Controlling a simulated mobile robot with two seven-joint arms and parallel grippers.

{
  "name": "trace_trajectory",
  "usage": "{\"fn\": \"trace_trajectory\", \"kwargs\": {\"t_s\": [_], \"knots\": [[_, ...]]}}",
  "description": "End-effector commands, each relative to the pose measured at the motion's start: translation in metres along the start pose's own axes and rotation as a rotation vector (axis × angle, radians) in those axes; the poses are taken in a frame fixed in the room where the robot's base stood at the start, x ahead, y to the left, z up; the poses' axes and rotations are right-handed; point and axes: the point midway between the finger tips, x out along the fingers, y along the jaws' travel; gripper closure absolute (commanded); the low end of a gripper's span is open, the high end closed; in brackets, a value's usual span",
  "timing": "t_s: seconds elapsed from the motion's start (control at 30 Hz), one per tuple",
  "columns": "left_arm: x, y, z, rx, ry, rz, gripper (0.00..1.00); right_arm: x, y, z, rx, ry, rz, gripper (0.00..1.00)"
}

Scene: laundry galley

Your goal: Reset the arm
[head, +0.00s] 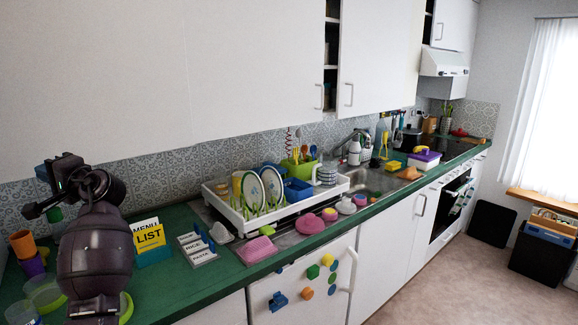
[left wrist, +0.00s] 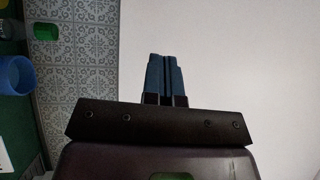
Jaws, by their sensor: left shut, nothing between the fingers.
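My left arm rises at the left of the head view, over the left end of the green counter. Its gripper (head: 50,190) is raised in front of the tiled wall, clear of the counter. In the left wrist view the two blue fingers (left wrist: 166,76) lie together, shut, with nothing between them. My right gripper is in neither view.
The green counter (head: 180,283) holds a menu list card (head: 150,238), small labelled cards (head: 196,248) and a white dish rack (head: 290,208). Cups (head: 24,244) and bowls stand close beside my left arm. White wall cabinets (head: 250,65) hang above. The floor at right is mostly clear.

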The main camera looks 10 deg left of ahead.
Motion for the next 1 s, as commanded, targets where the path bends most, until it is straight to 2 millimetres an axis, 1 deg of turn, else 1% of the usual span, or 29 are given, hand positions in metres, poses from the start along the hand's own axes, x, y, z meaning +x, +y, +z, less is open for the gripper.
{"fn": "trace_trajectory", "kwargs": {"t_s": [0.07,0.13,0.17,0.23,0.27,0.3,0.37,0.4,0.47,0.5,0.57,0.6,0.67,0.7,0.77,0.8,0.87,0.9,0.97,1.0], "knots": [[-0.008,-0.007,-0.020,-0.147,0.124,0.005,1.00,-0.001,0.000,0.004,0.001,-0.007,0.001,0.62],[-0.024,-0.014,-0.042,-0.281,0.253,0.019,1.00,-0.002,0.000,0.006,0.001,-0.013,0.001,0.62],[-0.033,-0.015,-0.052,-0.335,0.311,0.030,1.00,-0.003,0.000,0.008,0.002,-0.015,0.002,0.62],[-0.056,-0.009,-0.070,-0.446,0.446,0.066,1.00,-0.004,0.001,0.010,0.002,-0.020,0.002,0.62],[-0.067,-0.005,-0.078,-0.489,0.502,0.086,1.00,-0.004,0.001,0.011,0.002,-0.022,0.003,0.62],[-0.083,0.004,-0.086,-0.543,0.578,0.120,1.00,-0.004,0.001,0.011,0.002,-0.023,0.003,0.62],[-0.109,0.019,-0.096,-0.618,0.688,0.180,1.00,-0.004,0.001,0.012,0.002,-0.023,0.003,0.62],[-0.128,0.032,-0.100,-0.664,0.757,0.230,1.00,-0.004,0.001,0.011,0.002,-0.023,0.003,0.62],[-0.155,0.052,-0.103,-0.720,0.845,0.309,1.00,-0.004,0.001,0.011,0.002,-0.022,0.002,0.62],[-0.173,0.066,-0.102,-0.754,0.896,0.364,1.00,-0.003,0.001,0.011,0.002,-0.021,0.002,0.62],[-0.199,0.088,-0.100,-0.800,0.963,0.451,1.00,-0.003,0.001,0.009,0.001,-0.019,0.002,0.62],[-0.216,0.103,-0.096,-0.826,0.999,0.511,1.00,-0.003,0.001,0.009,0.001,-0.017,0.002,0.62],[-0.241,0.124,-0.088,-0.863,1.044,0.603,1.00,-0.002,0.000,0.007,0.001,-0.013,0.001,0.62],[-0.256,0.140,-0.081,-0.883,1.066,0.666,1.00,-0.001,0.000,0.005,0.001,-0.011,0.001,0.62],[-0.279,0.161,-0.069,-0.911,1.092,0.759,1.00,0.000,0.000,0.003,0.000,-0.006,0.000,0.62],[-0.294,0.175,-0.060,-0.926,1.103,0.821,1.00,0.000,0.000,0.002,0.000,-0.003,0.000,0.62],[-0.315,0.195,-0.044,-0.946,1.112,0.910,1.00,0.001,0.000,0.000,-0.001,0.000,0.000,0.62],[-0.327,0.209,-0.033,-0.956,1.111,0.968,1.00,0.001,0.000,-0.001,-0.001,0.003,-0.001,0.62],[-0.346,0.228,-0.015,-0.968,1.105,1.052,1.00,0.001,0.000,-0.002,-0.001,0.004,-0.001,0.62],[-0.357,0.240,-0.003,-0.972,1.096,1.104,1.00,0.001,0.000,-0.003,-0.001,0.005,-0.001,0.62]]}}
